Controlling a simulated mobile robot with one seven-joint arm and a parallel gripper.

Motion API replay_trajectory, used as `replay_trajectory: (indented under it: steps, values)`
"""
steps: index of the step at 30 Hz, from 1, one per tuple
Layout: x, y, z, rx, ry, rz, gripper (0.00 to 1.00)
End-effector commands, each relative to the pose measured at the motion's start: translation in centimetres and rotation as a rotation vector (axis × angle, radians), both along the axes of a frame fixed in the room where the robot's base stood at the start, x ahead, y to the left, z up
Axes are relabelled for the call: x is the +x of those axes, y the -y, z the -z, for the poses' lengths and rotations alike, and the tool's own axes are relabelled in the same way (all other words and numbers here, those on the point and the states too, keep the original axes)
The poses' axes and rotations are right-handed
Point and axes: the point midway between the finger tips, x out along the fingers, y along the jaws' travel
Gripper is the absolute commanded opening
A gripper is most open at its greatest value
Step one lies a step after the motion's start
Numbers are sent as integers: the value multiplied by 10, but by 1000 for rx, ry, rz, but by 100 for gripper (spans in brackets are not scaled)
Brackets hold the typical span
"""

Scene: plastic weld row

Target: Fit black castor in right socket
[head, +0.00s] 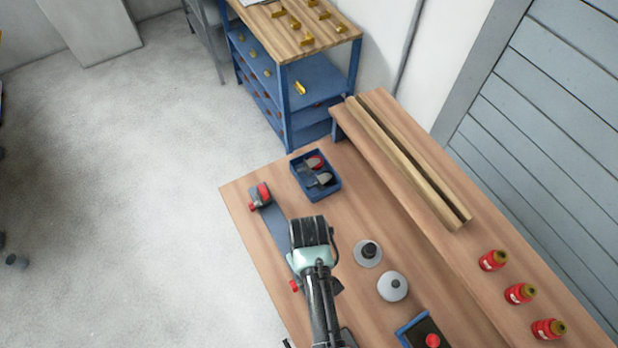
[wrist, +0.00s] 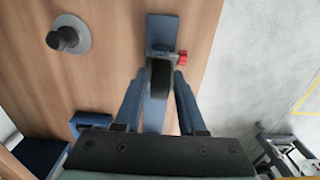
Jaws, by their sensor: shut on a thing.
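My gripper (wrist: 159,76) is shut on the black castor (wrist: 158,84), with one finger on each side of the dark wheel. The castor is over the right end of the grey-blue bar, close to the right socket's red knob (wrist: 182,58). I cannot tell whether its stem is inside the socket. In the head view my gripper (head: 311,236) hides the castor and much of the bar (head: 270,220). A red castor (head: 263,192) is at the bar's left end, with a red knob beside it. The right red knob (head: 295,286) shows beside my arm.
A blue bin (head: 318,195) with a red-wheeled and a dark castor stands behind the bar. Two grey discs with dark knobs (head: 368,252) (head: 393,287) and a blue-edged tray (head: 411,331) lie to the right. Several red bottles (head: 519,293) stand on the raised shelf.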

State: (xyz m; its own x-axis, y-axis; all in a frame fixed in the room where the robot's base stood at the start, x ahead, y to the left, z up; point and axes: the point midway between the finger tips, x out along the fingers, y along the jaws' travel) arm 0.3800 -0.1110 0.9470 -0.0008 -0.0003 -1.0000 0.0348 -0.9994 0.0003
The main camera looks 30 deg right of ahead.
Motion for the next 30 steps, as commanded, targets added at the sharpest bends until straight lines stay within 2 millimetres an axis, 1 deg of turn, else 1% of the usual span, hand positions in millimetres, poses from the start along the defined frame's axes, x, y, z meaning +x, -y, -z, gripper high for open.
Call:
replay_trajectory:
  steps: [8, 21, 30]
  values:
    - [0, 0, 3, 0, 1, 0, 0]
    - [1, 0, 20, -1, 2, 0, 0]
    - [1, 0, 19, -1, 2, 0, 0]
